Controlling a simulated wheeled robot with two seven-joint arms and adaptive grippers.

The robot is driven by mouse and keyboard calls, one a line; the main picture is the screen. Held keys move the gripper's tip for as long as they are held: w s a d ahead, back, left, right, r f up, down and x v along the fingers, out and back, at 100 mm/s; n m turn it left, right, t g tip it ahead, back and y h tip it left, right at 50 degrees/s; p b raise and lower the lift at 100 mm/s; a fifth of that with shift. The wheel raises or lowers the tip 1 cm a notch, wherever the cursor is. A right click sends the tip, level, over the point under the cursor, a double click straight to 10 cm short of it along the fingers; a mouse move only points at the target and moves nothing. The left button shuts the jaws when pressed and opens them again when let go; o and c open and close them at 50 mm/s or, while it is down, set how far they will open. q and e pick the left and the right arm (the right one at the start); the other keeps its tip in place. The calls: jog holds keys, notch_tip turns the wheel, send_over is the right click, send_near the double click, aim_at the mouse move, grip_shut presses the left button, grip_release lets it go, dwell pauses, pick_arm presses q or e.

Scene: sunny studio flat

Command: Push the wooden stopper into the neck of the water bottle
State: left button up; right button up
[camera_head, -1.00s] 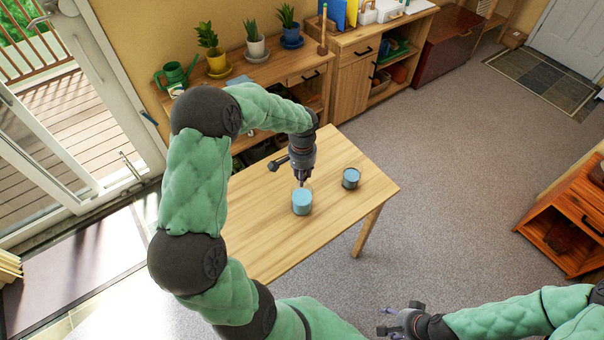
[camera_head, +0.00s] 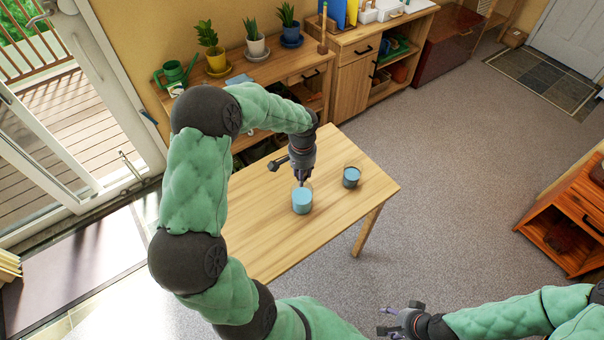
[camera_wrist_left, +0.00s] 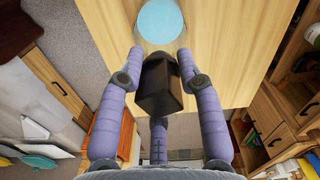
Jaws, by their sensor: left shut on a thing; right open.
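My left gripper (camera_head: 302,182) is above the table, directly over a clear vessel of light blue water (camera_head: 302,202), which I take for the water bottle. Its neck cannot be made out. In the left wrist view, the purple fingers of the left gripper (camera_wrist_left: 160,68) are shut on a dark brown block (camera_wrist_left: 161,90), seemingly the wooden stopper. The round blue water surface (camera_wrist_left: 160,20) shows just beyond the fingertips. Whether the block touches the vessel is unclear. My right gripper (camera_head: 392,318) is open and empty at the bottom of the head view, away from the table.
A second vessel of blue water (camera_head: 351,178) stands to the right on the wooden table (camera_head: 258,240). The table's front and left parts are bare. A wooden sideboard (camera_head: 260,72) with potted plants and a watering can (camera_head: 176,74) stands behind. Open carpet lies to the right.

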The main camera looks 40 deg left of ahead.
pick_arm(q)
jog(key=shift+f, duration=0.35)
dwell(0.5)
jog(key=shift+s+d+f+b, duration=0.1)
jog(key=shift+s+f+b, duration=0.05)
jog(key=shift+f+b, duration=0.15)
dwell(0.7)
jog(key=o, duration=1.1)
jog(key=shift+c, duration=0.2)
jog(key=shift+o, duration=0.7)
jog(key=o, duration=0.5)
jog(key=shift+r, duration=0.15)
jog(key=shift+r, duration=0.1)
jog(key=shift+w+r+p, duration=0.2)
jog(key=shift+r+p, duration=2.1)
jog(key=shift+r, duration=1.2)
